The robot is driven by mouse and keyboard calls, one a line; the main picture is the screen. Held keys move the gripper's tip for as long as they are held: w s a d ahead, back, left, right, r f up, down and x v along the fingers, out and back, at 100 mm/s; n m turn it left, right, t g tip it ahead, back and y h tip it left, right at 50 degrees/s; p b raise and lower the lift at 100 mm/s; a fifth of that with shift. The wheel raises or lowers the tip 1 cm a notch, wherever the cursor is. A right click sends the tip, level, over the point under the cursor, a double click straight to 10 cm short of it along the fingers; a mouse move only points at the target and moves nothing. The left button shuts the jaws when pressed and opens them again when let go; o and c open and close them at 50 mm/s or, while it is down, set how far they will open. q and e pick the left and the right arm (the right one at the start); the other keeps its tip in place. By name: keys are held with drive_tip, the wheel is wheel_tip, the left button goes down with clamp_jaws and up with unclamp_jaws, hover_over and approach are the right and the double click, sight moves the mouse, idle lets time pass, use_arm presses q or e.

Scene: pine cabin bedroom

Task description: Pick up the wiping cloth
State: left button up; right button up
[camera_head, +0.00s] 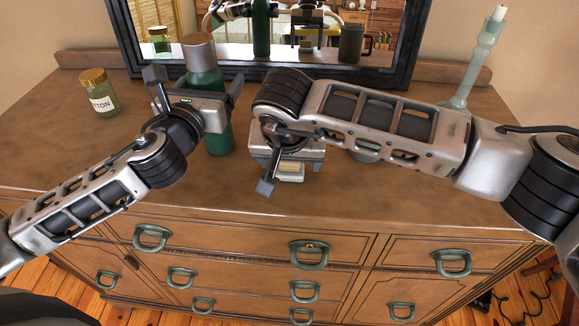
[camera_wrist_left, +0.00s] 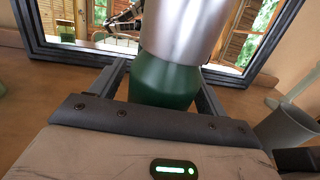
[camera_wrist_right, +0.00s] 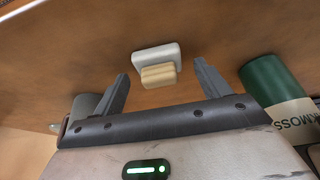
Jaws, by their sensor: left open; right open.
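No plainly recognisable cloth shows. A small beige block on a pale grey base (camera_wrist_right: 158,76) lies on the dresser top; I cannot tell if it is the wiping cloth. It also shows in the head view (camera_head: 291,170), partly under my right gripper. My right gripper (camera_wrist_right: 161,72) is open and points down over the dresser, with the block between and just beyond its fingertips. My left gripper (camera_head: 196,80) is open, its fingers on either side of a green bottle (camera_head: 218,138) with a silver cap. The left wrist view shows the bottle (camera_wrist_left: 163,80) upright between the fingers.
The wooden dresser top (camera_head: 120,150) has free room at the front left. A small jar with a gold lid (camera_head: 99,92) stands at left. A dark-framed mirror (camera_head: 405,60) stands behind. A pale green candlestick (camera_head: 478,58) stands at right. A grey cup (camera_wrist_left: 287,130) is partly hidden.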

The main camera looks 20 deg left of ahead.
drive_tip(key=c, duration=1)
drive_tip(key=shift+c, duration=0.2)
wheel_tip(320, 180, up, 10)
